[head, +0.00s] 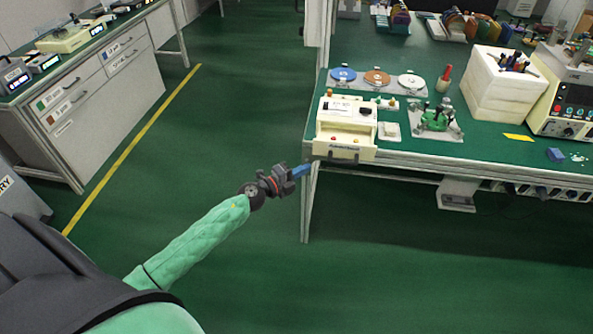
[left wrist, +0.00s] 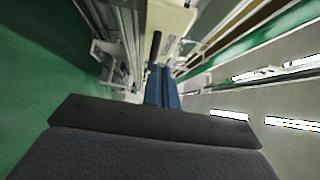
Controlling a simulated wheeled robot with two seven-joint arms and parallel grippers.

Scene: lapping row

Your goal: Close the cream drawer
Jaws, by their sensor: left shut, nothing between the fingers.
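A cream box (head: 347,112) stands at the left front corner of the green bench. Its cream drawer (head: 345,151) sticks out at the front past the bench edge, with small red and yellow items showing behind the front panel. A dark handle (head: 343,158) is on the drawer front. My left gripper (head: 301,170) has blue fingers shut with nothing between them, just left of and slightly below the drawer front. In the left wrist view the blue fingers (left wrist: 161,88) point toward the dark handle (left wrist: 155,45) and the cream front (left wrist: 172,18). Contact cannot be told. My right gripper is not in view.
Colored discs (head: 376,77) on a grey plate lie behind the box. A green fixture (head: 437,118) and a white block (head: 503,85) with tools stand to the right. The bench leg (head: 308,205) is below the drawer. The floor to the left is clear.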

